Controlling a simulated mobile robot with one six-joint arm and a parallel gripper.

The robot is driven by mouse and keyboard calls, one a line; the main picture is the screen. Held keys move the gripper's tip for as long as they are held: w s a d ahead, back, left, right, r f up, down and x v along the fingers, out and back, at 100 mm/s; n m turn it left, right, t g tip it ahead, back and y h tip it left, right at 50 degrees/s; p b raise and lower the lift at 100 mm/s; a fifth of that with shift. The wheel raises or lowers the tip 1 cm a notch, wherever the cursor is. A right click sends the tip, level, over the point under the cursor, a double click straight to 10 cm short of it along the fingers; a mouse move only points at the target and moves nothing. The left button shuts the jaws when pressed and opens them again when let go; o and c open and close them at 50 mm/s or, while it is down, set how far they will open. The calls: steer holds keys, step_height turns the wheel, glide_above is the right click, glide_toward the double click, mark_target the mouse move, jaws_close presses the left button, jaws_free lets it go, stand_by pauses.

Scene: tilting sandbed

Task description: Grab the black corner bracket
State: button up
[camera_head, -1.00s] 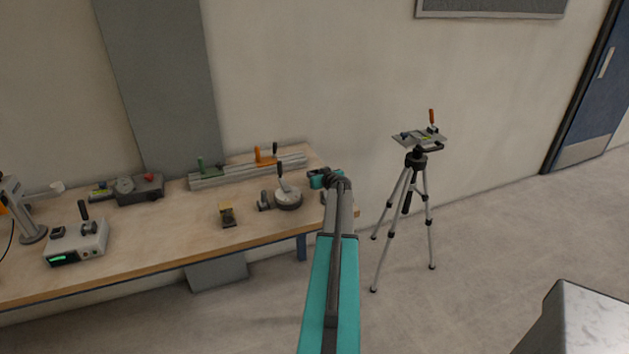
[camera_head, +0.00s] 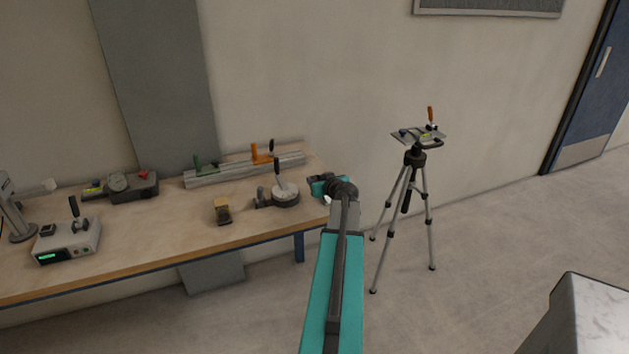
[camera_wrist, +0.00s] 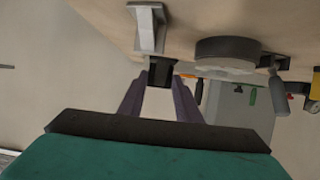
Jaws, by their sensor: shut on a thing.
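A small black piece (camera_wrist: 160,72), which looks like the black corner bracket, sits between the tips of my gripper's two purple fingers (camera_wrist: 159,86) in the wrist view. My gripper is shut on it. The piece is close to the tabletop edge, and I cannot tell whether it touches the table. In the head view my teal wrist (camera_head: 326,186) is at the right end of the workbench. The fingers and the held piece cannot be made out there.
The workbench (camera_head: 150,235) holds a round grey disc with a black handle (camera_head: 285,196), a small yellow-brown block (camera_head: 222,211), a long metal rail (camera_head: 240,170) and a grey instrument box (camera_head: 68,243). A tripod (camera_head: 414,160) stands right of my arm. Open floor lies beyond it.

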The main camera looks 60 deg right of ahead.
steer(key=shift+s+a+r+b, duration=0.15)
steer(key=shift+s+a+b, duration=0.2)
steer(key=shift+s+a, duration=0.6)
steer(key=shift+s+a+r+b, duration=0.1)
steer(key=shift+s+a+b, duration=0.25)
steer(key=shift+s+a, duration=0.6)
steer(key=shift+w+a, duration=0.2)
steer(key=shift+a, duration=0.05)
